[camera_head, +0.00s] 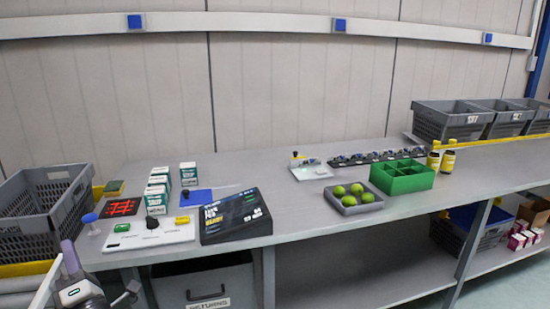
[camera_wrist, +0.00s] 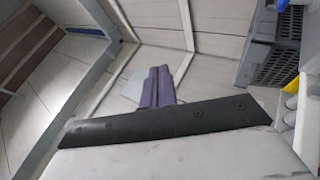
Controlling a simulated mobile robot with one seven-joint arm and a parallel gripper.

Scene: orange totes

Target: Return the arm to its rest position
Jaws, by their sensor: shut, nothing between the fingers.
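My gripper (camera_head: 68,248) is at the lower left of the head view, in front of the bench and just right of the grey crate on the left. Its purple fingers point upward and look together. In the wrist view the purple fingers (camera_wrist: 155,88) stand side by side beyond a dark edge, shut and with nothing between them. Part of my grey and white arm shows below them in the head view. The rest of the arm is out of the picture.
The bench (camera_head: 330,215) holds white-green boxes (camera_head: 157,190), a black case (camera_head: 235,216), a tray of green balls (camera_head: 355,197) and a green bin (camera_head: 402,176). A grey crate (camera_head: 45,215) stands close left of my gripper. A returns bin (camera_head: 205,285) is below.

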